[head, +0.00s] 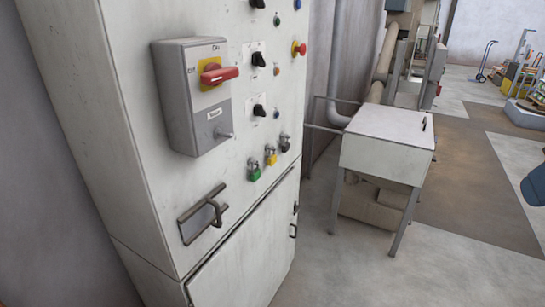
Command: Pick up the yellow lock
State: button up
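The yellow lock (270,158) hangs on the front of a tall white control cabinet (160,215), in a slanted row of three small padlocks. It hangs between a green lock (254,172) at lower left and a dark grey lock (284,144) at upper right. The yellow lock is small in the picture, with a metal shackle at its top. Nothing covers it. My gripper is not in view, so its state is not shown.
A grey switch box (190,97) with a red handle (219,74) sticks out of the cabinet. A metal bracket (203,214) juts out below it. A white desk-like stand (389,139) is right of the cabinet. Grey floor (345,270) is clear in front.

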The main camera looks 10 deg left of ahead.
aim_at(271, 159)
jog(key=i+l+u, duration=0.1)
jog(key=i, duration=0.45)
jog(key=i+l+u, duration=0.1)
jog(key=i+l, duration=0.2)
jog(key=i, duration=0.2)
jog(key=u, duration=1.35)
jog(key=i+l, duration=0.05)
